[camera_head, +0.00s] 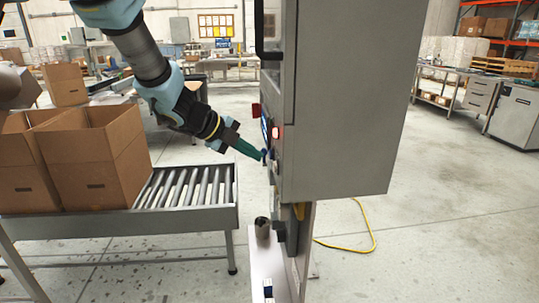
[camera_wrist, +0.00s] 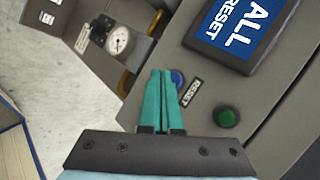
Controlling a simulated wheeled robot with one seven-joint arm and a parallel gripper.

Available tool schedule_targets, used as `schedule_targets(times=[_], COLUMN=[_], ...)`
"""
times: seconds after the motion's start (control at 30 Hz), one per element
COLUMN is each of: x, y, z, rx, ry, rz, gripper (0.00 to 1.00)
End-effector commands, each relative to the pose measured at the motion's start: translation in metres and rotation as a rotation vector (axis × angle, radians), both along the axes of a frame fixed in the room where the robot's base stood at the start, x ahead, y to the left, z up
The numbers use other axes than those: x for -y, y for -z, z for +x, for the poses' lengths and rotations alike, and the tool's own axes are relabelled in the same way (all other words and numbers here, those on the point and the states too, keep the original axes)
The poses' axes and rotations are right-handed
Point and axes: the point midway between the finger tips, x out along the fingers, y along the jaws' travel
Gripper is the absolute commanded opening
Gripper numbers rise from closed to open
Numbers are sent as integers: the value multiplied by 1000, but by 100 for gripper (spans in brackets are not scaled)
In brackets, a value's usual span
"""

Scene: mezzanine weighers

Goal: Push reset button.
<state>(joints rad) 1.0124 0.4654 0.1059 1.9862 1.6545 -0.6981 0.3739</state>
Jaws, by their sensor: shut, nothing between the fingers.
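The blue button (camera_wrist: 178,76) sits on a grey panel, and a RESET label (camera_wrist: 191,92) is beside it. My gripper (camera_wrist: 161,72) is shut and empty, with its teal fingertips at the left side of the blue button in the wrist view. The fingers hide part of the button. I cannot tell if the tips touch it. In the head view my gripper (camera_head: 263,154) points at the narrow left face of the grey cabinet (camera_head: 345,100), very close to it. The button cannot be made out clearly there.
A green button (camera_wrist: 227,117) and a blue screen or sign (camera_wrist: 240,27) are on the same panel. A round gauge (camera_wrist: 119,40) lies beyond. A roller conveyor (camera_head: 190,187) with open cardboard boxes (camera_head: 95,160) stands left of the cabinet. A yellow hose (camera_head: 350,247) lies on the floor.

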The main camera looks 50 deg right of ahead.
Motion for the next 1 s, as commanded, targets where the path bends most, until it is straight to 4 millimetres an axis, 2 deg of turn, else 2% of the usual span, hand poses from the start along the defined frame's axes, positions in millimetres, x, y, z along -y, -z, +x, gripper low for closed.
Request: schedule_targets(times=[0.67,1.0], x=[0,7], y=[0,-1], z=[0,-5], rx=[0,1], ry=[0,-1], rz=[0,0], gripper=[0,0])
